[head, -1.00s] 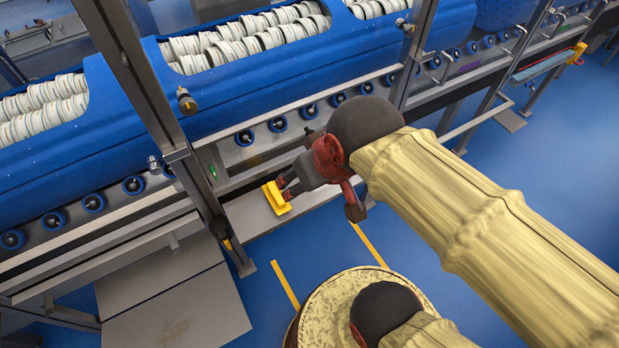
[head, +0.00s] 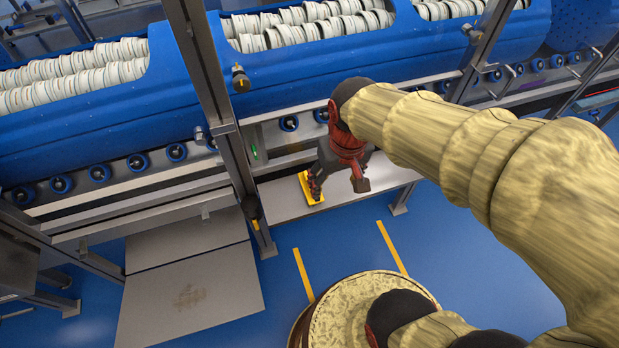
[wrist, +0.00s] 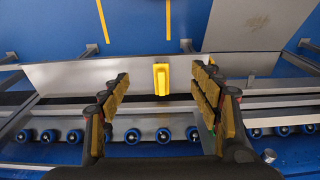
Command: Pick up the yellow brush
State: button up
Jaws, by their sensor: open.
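The yellow brush (head: 309,188) lies on a grey metal shelf (head: 285,205) below the blue tub line. In the head view my gripper (head: 316,182) is over the brush and hides part of it. In the wrist view the brush (wrist: 161,79) shows whole, upper middle. The two fingers of my gripper (wrist: 162,95) are spread wide on either side of its line, with clear gaps to both. The gripper is open and empty. The brush appears to lie beyond the fingertips, untouched.
A grey upright post (head: 222,120) stands just left of my gripper. Blue tubs (head: 290,70) full of stacked white pieces and a row of blue rollers (head: 138,162) run behind the shelf. The blue floor (head: 350,240) in front has yellow stripes.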

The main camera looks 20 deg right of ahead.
aim_at(302, 176)
jog(key=w+f+g, duration=0.1)
jog(key=w+f, duration=0.3)
jog(key=f, duration=0.2)
jog(key=w+f+g, duration=0.1)
jog(key=w+f, duration=0.3)
jog(key=f, duration=0.2)
jog(key=w+f, duration=0.4)
jog(key=f, duration=0.2)
jog(key=shift+g, duration=0.4)
jog(key=shift+t, duration=0.6)
jog(key=w, duration=0.4)
jog(key=shift+w, duration=0.35)
notch_tip(302, 176, down, 8)
jog(key=b, duration=0.4)
jog(key=shift+w+r, duration=0.1)
jog(key=shift+r, duration=0.15)
jog(key=c, duration=0.3)
jog(key=c, duration=1.1)
jog(key=shift+c, duration=0.2)
